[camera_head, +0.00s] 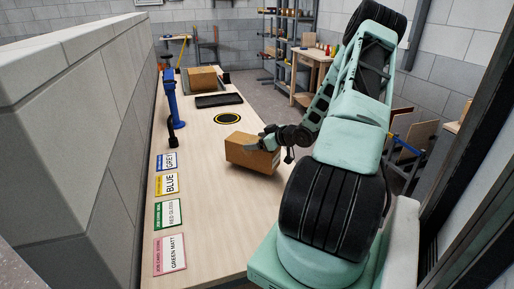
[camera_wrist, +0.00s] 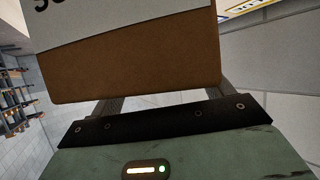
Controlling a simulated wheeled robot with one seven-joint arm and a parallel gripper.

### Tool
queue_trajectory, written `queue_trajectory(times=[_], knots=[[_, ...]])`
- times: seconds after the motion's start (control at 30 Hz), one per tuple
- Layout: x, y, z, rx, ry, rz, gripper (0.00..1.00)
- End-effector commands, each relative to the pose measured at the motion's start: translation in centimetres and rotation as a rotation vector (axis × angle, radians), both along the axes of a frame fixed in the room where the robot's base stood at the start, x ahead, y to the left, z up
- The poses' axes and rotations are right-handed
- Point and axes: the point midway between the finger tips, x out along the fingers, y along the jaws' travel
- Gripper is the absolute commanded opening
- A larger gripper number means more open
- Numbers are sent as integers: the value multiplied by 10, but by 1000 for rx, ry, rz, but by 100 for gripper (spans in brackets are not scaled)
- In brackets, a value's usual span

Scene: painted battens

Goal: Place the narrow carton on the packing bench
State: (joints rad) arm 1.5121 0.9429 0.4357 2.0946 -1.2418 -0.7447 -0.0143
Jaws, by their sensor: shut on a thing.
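A brown carton (camera_head: 250,153) is at the right side of the light wooden packing bench (camera_head: 205,205), in the head view. My gripper (camera_head: 268,139) is shut on this carton at its right end. The carton fills the upper part of the wrist view (camera_wrist: 140,62), between the two fingers, with a white label partly in sight. I cannot tell whether its underside touches the bench top or is a little above it. My arm hides part of the bench's right edge.
Several colour-name cards, such as the green matt card (camera_head: 170,254), lie along the bench's left side. A blue post (camera_head: 172,100), a yellow-black round marker (camera_head: 227,119), a black tray (camera_head: 219,100) and another carton (camera_head: 202,78) are farther back. A block wall (camera_head: 75,130) borders the left.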

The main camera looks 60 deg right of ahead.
Motion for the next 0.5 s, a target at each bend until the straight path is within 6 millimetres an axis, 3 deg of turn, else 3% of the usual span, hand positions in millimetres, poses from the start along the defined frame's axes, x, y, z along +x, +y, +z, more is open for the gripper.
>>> queue_trajectory(times=[0.2,0.5], knots=[[0,0,-24,1,-3,1,8],[0,0,-28,-1,-3,1,8]])
